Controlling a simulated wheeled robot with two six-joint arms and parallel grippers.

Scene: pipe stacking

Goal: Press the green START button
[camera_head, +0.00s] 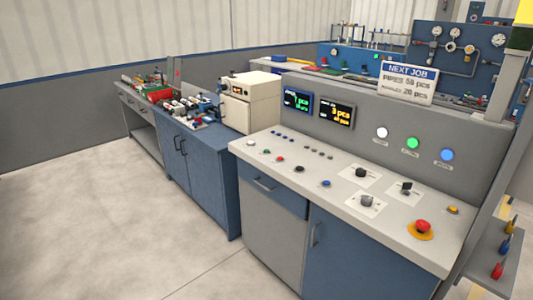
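A grey control console (320,215) stands at the centre right with a sloped light top. A row of small push buttons runs along its front left part. One looks dark green (265,152), with a red button (280,159) to its right. A black button (298,169) and a blue button (326,183) follow further right. A lit green round light (412,143) is on the upright back panel, between a white light (382,132) and a blue light (447,155). The labels are too small to read. Neither of my grippers is in view.
A red mushroom button (423,226) on a yellow base sits at the console's right front. Black knobs (361,173) are to its left. Two displays (298,102) and a NEXT JOB sign (408,82) are on the panel. Blue cabinets (205,175) stand left. The floor (80,220) in front is clear.

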